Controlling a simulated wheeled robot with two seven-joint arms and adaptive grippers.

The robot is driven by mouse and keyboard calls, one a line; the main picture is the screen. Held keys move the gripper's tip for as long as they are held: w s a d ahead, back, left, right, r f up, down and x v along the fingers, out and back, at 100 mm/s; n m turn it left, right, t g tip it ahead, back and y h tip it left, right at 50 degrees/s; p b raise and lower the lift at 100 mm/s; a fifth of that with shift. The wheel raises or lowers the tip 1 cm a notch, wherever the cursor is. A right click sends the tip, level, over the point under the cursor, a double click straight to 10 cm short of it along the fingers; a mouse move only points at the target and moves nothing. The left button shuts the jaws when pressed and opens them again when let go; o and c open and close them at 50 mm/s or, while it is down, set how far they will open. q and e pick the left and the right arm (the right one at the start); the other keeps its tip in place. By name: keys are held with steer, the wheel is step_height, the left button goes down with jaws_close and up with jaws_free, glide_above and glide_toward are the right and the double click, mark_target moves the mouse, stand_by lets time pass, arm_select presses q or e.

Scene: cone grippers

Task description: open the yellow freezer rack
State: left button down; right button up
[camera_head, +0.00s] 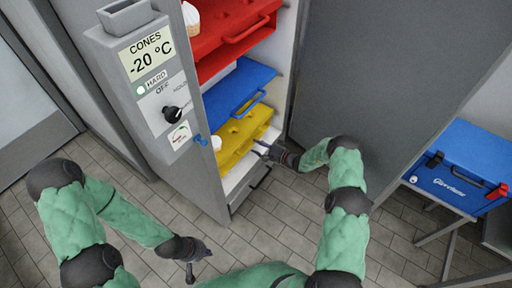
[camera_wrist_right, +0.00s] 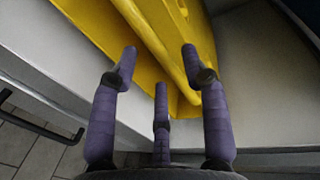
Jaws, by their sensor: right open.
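The yellow freezer rack (camera_head: 232,138) is in the open freezer, below the blue rack and above a white one. In the right wrist view its yellow front (camera_wrist_right: 92,22) and long handle bar (camera_wrist_right: 158,45) fill the upper part. My right gripper (camera_head: 262,149) is at the rack's front right. Its purple fingers (camera_wrist_right: 160,72) are spread open, with the bar passing between the outer fingertips in the picture; I cannot tell whether they touch it. My left gripper (camera_head: 198,263) hangs low over the floor, away from the freezer, its finger opening unclear.
The grey freezer door (camera_head: 385,80) stands open at the right. Above are the red rack (camera_head: 225,40) and blue rack (camera_head: 235,88). A blue cooler box (camera_head: 460,165) stands on a table at the right. The tiled floor (camera_head: 275,215) in front is clear.

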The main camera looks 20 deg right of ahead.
steer(key=shift+x, duration=0.9)
jaws_close()
steer(key=shift+s, duration=0.1)
